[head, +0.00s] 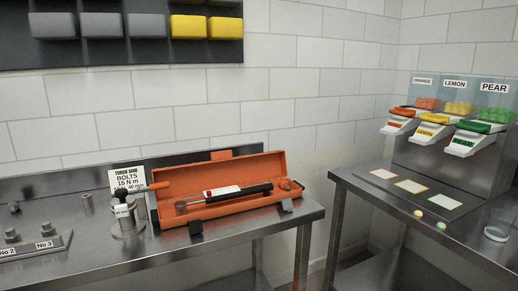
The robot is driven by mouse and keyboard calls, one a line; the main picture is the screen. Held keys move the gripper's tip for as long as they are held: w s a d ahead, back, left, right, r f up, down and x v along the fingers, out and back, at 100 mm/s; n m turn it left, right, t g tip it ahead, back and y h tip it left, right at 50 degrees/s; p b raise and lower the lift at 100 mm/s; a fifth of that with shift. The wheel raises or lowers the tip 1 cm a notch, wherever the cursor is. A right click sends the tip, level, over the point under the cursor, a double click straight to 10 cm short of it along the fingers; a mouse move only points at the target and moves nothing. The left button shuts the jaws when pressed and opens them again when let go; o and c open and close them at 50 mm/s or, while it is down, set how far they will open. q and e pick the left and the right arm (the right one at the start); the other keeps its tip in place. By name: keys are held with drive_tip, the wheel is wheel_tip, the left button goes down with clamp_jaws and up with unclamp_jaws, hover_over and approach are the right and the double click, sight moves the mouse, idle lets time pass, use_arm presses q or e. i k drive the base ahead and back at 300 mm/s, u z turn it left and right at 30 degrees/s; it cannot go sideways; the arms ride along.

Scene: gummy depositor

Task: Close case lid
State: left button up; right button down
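An orange case (245,206) lies on the metal bench to the left, near its front edge. Its lid (255,169) is open and stands up at the back, with an orange tab (221,154) at its top edge. A torque wrench (240,193) with a black handle and a white label lies inside the case. Neither of my grippers is in the head view.
A metal cylinder fixture (128,220) with a black-topped tool stands just left of the case, before a "BOLTS 15 N m" sign (127,180). A numbered block (35,246) sits farther left. A second table (460,229) with candy dispensers (470,135) stands at right, across a gap.

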sight(224, 170)
drive_tip(key=z, duration=0.9)
drive_tip(key=i, duration=0.8)
drive_tip(key=u, duration=1.7)
